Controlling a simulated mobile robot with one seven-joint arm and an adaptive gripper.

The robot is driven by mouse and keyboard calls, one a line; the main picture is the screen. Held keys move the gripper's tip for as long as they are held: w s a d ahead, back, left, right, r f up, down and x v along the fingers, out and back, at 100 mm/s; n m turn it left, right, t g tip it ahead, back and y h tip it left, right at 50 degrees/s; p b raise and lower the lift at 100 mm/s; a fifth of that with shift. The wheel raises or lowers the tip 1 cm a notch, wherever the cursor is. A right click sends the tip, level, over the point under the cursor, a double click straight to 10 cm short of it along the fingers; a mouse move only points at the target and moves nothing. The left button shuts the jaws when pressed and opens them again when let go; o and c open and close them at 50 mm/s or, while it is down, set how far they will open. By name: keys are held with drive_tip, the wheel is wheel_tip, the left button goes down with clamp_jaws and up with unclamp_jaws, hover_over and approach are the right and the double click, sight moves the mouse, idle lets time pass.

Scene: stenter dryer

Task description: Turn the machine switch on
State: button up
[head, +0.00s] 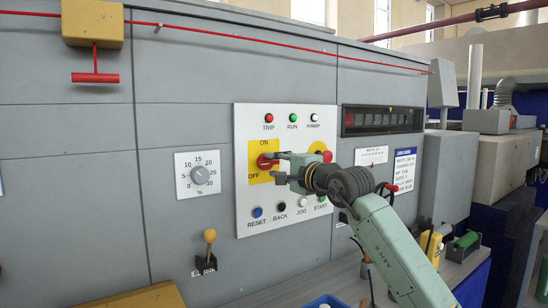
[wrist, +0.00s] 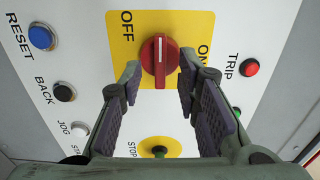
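The machine switch is a red rotary knob (head: 266,162) on a yellow plate (head: 254,174) marked ON above and OFF at lower left. In the wrist view the red knob (wrist: 160,62) is near top centre, its white line upright in the picture, with OFF to its upper left and ON to its right. My gripper (head: 279,166) is open and faces the panel just in front of the knob. In the wrist view the fingertips of my gripper (wrist: 160,72) stand on either side of the knob, with gaps visible. I cannot tell whether they reach around it.
The white panel (head: 243,120) also carries TRIP, RUN and POWER lamps, a red stop button (head: 327,156) partly behind my gripper, and RESET (head: 257,212), BACK, JOG and START buttons below. A percent dial (head: 199,175) and a yellow-knobbed lever (head: 209,238) are to the left.

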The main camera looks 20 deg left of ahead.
drive_tip(key=shift+x, duration=0.95)
clamp_jaws()
